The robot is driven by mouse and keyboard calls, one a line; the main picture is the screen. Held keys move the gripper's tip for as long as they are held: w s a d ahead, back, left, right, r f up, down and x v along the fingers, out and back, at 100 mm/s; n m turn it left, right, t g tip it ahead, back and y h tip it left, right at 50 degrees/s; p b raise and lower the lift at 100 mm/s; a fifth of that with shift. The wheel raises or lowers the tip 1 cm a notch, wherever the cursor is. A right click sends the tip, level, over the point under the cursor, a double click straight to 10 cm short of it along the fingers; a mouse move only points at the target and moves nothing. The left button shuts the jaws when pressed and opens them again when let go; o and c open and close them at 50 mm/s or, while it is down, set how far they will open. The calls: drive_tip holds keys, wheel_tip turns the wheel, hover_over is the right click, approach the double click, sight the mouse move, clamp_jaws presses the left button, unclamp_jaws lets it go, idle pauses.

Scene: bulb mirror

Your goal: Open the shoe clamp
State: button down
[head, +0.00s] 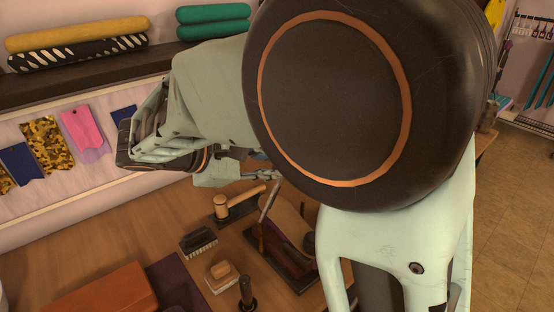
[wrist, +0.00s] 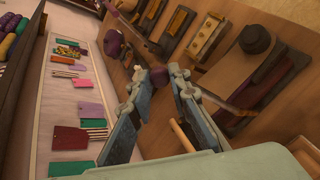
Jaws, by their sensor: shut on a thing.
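The shoe clamp (head: 291,262) stands on the wooden workbench, partly hidden behind my arm in the head view. It has a dark base, a tan upper part and a thin lever rod (head: 269,203) that leans up toward my gripper (head: 268,175). In the wrist view the clamp (wrist: 258,72) lies to the right, and its rod runs left toward my fingertips. A dark purple knob (wrist: 160,77) sits between the tips of my gripper (wrist: 160,80), which is shut on it. It appears to be the end of the clamp's lever.
A wooden mallet (head: 222,205), a dark brush (head: 199,241) and a wooden-backed brush (head: 221,275) lie left of the clamp. A dark-handled tool (head: 246,292) stands in front. Fabric rolls (head: 75,37) lie on the shelf behind, above hanging swatches (head: 85,130).

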drive_tip(key=shift+s+a, duration=0.6)
drive_tip(key=shift+a, duration=0.3)
drive_tip(key=c, duration=1.8)
unclamp_jaws()
drive_tip(key=shift+a, duration=0.1)
drive_tip(key=shift+r, duration=0.1)
drive_tip(key=v, duration=1.2)
